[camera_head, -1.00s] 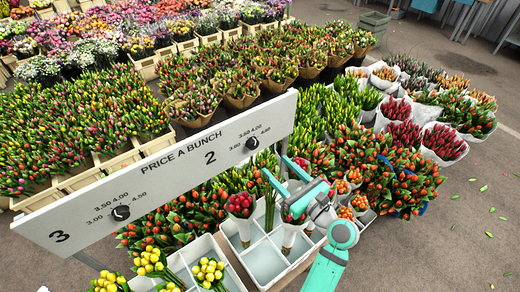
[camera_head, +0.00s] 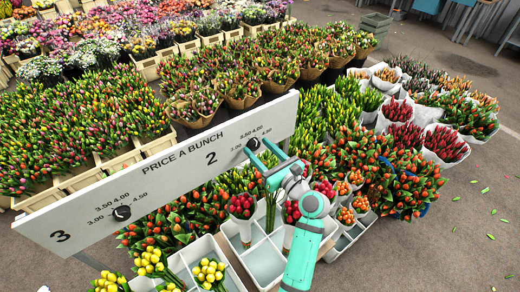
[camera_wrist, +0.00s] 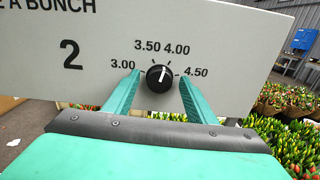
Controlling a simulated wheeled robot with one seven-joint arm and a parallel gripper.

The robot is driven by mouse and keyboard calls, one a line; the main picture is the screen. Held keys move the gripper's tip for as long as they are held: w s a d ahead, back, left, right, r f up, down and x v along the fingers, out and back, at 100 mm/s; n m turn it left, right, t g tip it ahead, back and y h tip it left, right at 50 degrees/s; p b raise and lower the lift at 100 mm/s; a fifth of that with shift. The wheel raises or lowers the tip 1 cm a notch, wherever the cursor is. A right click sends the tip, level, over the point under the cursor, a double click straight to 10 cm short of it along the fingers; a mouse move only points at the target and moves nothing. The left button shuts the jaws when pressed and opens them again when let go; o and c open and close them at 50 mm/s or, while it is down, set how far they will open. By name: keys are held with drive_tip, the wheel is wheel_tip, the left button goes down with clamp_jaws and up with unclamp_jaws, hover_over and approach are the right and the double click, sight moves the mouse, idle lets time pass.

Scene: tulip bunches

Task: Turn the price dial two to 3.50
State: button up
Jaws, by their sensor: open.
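Price dial two is a round black knob (camera_head: 252,144) on the white price board, right of the large "2". In the wrist view the knob (camera_wrist: 159,78) sits below the labels 3.50 and 4.00, with 3.00 to its left and 4.50 to its right. Its white mark points up and slightly right, seemingly nearer 4.00 than 3.50. My gripper (camera_head: 257,147) is open at the board. In the wrist view its teal fingers (camera_wrist: 160,77) stand on either side of the knob, with gaps between. I cannot tell how deep the tips reach.
The white board (camera_head: 185,165) also carries a second dial (camera_head: 121,213) beside "3". White crates with compartments (camera_head: 262,262) and tulip bunches stand below and in front of the board. More tulips fill the space behind it. Grey floor is open at right.

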drive_tip(key=shift+w+a, duration=0.1)
drive_tip(key=c, duration=1)
drive_tip(key=shift+c, duration=0.2)
drive_tip(key=n, duration=0.4)
drive_tip(key=shift+a+n, duration=0.15)
drive_tip(key=shift+n, duration=1.55)
